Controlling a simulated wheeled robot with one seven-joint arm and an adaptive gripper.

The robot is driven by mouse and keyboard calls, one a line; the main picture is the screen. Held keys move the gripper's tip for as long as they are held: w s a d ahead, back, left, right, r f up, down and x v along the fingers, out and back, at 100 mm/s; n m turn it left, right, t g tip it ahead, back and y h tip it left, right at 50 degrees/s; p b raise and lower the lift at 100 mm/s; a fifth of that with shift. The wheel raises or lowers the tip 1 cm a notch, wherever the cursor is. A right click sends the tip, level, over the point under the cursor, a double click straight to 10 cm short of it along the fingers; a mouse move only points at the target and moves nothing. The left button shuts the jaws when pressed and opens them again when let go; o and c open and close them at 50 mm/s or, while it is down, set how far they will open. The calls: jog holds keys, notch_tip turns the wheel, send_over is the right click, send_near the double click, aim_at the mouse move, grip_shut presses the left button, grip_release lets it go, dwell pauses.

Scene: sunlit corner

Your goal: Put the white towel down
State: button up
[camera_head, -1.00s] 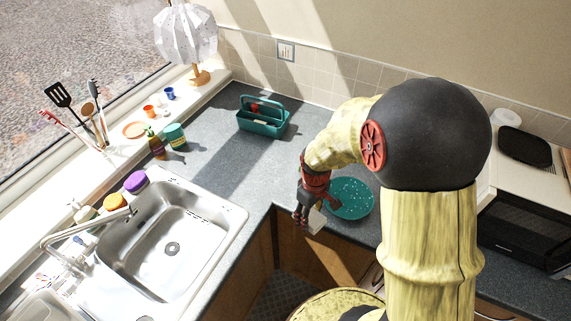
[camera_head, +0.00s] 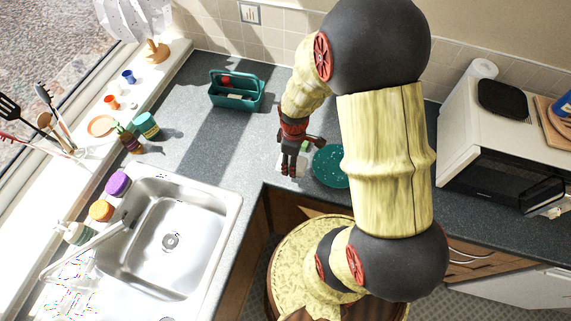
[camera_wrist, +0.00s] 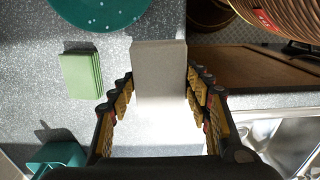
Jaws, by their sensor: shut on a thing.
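The white towel (camera_wrist: 160,68) is a folded, block-like piece between the fingers of my gripper (camera_wrist: 160,100) in the wrist view. My gripper is shut on it. In the head view my gripper (camera_head: 290,168) points down over the grey counter, left of the teal plate and close to the counter's inner corner. The towel (camera_head: 302,166) is mostly hidden behind the fingers there. I cannot tell whether its underside touches the counter.
A teal speckled plate (camera_head: 331,168) lies right of the gripper. A folded green cloth (camera_wrist: 82,75) lies beside the towel. A teal caddy (camera_head: 237,92) stands behind, and the sink (camera_head: 172,232) is at the left.

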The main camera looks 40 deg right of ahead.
jog(key=w+f, duration=0.4)
jog(key=f, duration=0.1)
jog(key=shift+f, duration=1.65)
jog(key=shift+f, duration=0.15)
jog(key=o, duration=0.9)
jog(key=shift+o, duration=0.6)
